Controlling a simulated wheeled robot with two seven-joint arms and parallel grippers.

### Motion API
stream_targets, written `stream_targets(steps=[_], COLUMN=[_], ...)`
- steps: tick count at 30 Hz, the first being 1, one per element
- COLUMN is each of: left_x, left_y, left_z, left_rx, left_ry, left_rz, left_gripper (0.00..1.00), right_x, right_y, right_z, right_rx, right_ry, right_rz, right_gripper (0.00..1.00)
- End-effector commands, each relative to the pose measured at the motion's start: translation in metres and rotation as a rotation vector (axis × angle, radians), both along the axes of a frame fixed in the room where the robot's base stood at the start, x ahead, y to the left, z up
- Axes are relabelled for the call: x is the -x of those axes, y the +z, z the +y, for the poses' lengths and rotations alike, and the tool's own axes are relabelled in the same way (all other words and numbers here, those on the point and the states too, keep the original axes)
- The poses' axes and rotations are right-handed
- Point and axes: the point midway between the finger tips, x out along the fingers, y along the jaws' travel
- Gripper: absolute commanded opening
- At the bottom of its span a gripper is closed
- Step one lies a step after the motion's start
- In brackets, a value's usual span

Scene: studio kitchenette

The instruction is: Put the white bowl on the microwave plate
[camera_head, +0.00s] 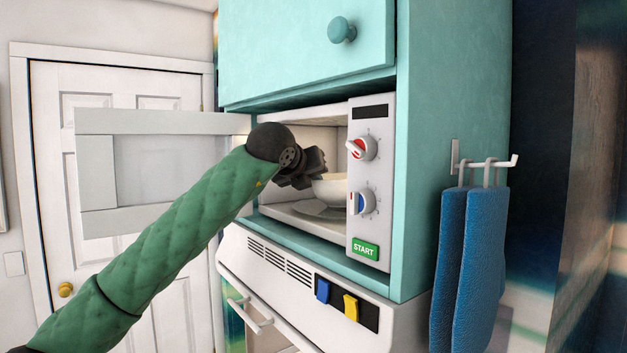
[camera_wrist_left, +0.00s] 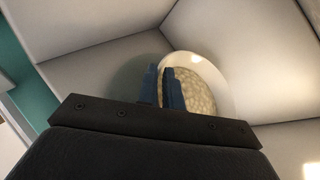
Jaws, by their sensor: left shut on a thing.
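The white bowl (camera_head: 333,190) is inside the open microwave, at the right part of the cavity, partly hidden behind the control panel. My left gripper (camera_head: 316,176) reaches in from the left and is shut on the bowl's near-left rim. My right gripper is not in view.
The microwave door (camera_head: 97,170) stands wide open to the left, behind my arm. The control panel (camera_head: 369,185) borders the opening on the right. A teal cabinet (camera_head: 300,50) is above. Blue towels (camera_head: 468,255) hang on the right side.

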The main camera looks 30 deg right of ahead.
Motion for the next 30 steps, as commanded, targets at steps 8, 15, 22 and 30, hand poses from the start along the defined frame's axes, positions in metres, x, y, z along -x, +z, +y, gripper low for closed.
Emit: stream_targets(steps=[8, 15, 22, 30], left_x=[0.001, 0.0, 0.0, 0.0], left_y=[-0.001, -0.002, -0.001, 0.004], left_z=[0.0, 0.0, 0.0, 0.0], left_rx=[0.002, 0.001, 0.001, 0.001], left_ry=[-0.001, -0.001, -0.001, -0.001], left_rz=[-0.001, 0.0, 0.0, 0.0], left_gripper=[0.0, 0.29, 0.29, 0.29], right_x=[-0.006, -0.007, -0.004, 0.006], right_y=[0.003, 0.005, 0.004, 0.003], right_z=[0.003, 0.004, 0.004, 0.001], right_rx=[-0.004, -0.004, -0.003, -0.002], right_ry=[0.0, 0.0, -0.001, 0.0], right_rz=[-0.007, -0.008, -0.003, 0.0], right_gripper=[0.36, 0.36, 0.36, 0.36])
